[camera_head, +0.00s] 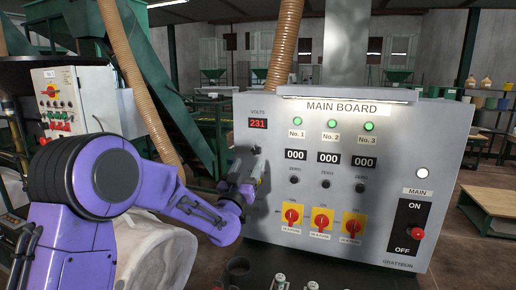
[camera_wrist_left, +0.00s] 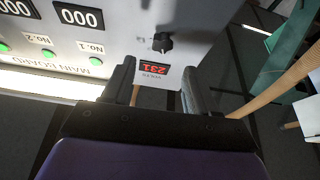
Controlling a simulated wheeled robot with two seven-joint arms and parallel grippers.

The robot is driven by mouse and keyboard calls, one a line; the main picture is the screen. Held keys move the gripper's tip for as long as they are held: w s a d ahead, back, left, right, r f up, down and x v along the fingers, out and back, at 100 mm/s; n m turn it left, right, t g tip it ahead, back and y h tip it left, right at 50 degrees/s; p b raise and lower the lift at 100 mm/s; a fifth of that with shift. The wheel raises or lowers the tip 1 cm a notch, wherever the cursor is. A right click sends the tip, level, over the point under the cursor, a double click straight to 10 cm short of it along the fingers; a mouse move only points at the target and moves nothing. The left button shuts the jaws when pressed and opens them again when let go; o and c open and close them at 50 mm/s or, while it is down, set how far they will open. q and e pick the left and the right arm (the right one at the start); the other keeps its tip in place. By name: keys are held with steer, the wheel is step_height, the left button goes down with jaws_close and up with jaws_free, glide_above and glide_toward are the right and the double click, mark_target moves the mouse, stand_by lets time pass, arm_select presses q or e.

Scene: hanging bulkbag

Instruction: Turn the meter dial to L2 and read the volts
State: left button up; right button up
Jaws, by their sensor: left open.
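The grey main board (camera_head: 400,125) has a red-lit volts display (camera_head: 258,123) at its upper left, reading 231. The black meter dial (camera_head: 255,149) is below the display, partly hidden by my left gripper (camera_head: 251,165). In the left wrist view the board appears upside down, with the dial (camera_wrist_left: 162,43) in clear sight and the display (camera_wrist_left: 155,69) between my open fingers (camera_wrist_left: 160,78). The fingers look apart from the dial and nothing is between their tips. The dial's position labels are too small to read. My right gripper is out of view.
The board has green lamps (camera_head: 331,124), counters (camera_head: 329,157), red switches on yellow plates (camera_head: 321,222) and a red MAIN knob (camera_head: 417,234). A corrugated hose (camera_head: 135,85) and a white control box (camera_head: 80,100) stand left. A wooden-topped table (camera_head: 495,201) stands right.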

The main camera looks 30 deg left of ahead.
mark_target(255, 152)
arm_select(q)
steer(key=p+x, duration=0.1)
steer(key=x, duration=0.1)
steer(key=p+x, duration=0.1)
steer(key=x, duration=0.1)
steer(key=shift+s+a+r, duration=0.2)
steer(key=shift+s+r, duration=0.05)
steer(key=shift+r, duration=0.1)
steer(key=w, duration=0.2)
steer(key=w+p, duration=0.1)
steer(key=w, duration=0.1)
steer(key=shift+a+f, duration=0.1)
steer(key=shift+a, duration=0.25)
steer(key=shift+s+d+r, duration=0.15)
steer(key=shift+s+r, duration=0.1)
steer(key=shift+s, duration=0.25)
steer(key=shift+c, duration=0.3)
steer(key=shift+w, duration=0.1)
steer(key=c, duration=1)
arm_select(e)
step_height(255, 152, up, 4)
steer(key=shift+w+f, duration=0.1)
